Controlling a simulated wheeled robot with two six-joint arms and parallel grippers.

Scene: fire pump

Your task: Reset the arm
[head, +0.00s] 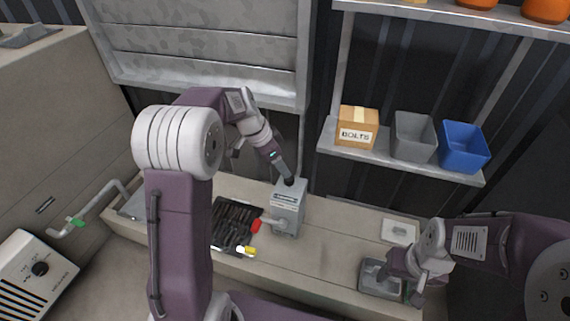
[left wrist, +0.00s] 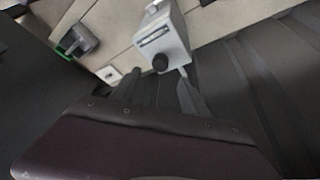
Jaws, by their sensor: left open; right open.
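My left arm reaches over the bench to a grey box (head: 287,210) with a black knob on top. The left gripper (head: 281,168) is close above that box, with its fingertips by the knob. In the left wrist view the gripper (left wrist: 160,92) is open, and the box (left wrist: 161,38) with its black knob (left wrist: 160,63) shows just beyond the fingers. I cannot tell whether the fingers touch the knob. My right gripper (head: 408,288) is open at the right end of the bench, beside a grey metal tray (head: 370,266).
A shelf (head: 330,150) holds a bolts carton (head: 357,127), a grey bin (head: 412,137) and a blue bin (head: 464,147). A pipe (head: 90,209) and white unit (head: 35,275) are left.

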